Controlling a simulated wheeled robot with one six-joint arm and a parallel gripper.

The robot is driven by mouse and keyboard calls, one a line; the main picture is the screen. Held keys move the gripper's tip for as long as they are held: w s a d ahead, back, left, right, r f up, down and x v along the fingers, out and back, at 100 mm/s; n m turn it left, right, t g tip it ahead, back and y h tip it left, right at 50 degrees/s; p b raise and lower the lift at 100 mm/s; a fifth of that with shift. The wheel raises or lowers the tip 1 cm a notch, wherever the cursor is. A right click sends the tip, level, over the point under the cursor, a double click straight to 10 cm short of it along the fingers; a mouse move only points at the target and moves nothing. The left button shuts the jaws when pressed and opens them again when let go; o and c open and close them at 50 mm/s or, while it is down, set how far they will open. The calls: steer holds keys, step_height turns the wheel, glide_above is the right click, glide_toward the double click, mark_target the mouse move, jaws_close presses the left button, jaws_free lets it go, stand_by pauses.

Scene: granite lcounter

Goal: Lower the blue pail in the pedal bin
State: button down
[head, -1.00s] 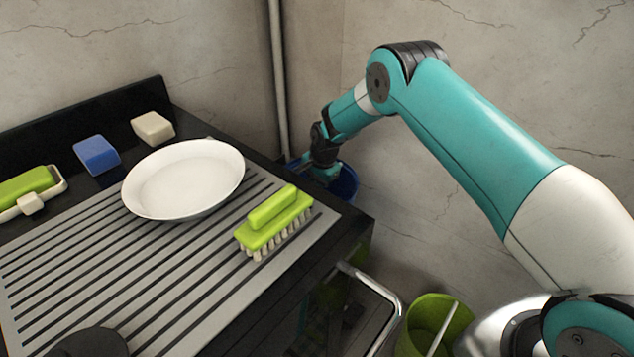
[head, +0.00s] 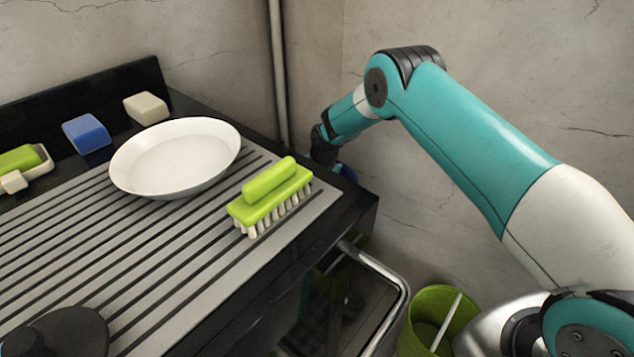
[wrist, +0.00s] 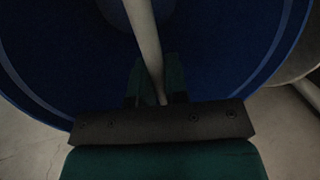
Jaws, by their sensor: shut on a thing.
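The blue pail (head: 349,172) is beyond the right back corner of the counter in the head view, mostly hidden by the counter edge and my arm. In the wrist view its blue inside (wrist: 225,55) fills most of the picture. My gripper (wrist: 157,92) is shut on a pale bar (wrist: 146,45), which looks like the pail's handle, and the pail hangs below it. In the head view the fingers are hidden behind the counter's edge. I cannot make out the pedal bin for certain; the space under the pail is hidden.
The black counter carries a ribbed drainer (head: 130,265), a white plate (head: 175,160), a green brush (head: 270,195), a blue sponge (head: 87,134) and a pale block (head: 146,108). A green bucket-like container (head: 432,315) stands lower right.

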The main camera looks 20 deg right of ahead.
steer(key=shift+f+b, duration=1.75)
steer(key=shift+f, duration=1.1)
step_height(320, 180, down, 11)
steer(key=b, duration=0.8)
steer(key=shift+b, duration=0.3)
step_height(320, 180, down, 10)
steer(key=b, duration=0.8)
steer(key=shift+r, duration=0.25)
steer(key=shift+f, duration=0.1)
steer(key=shift+f+b, duration=1.5)
steer(key=c, duration=1.1)
jaws_free()
steer(key=shift+r, duration=0.1)
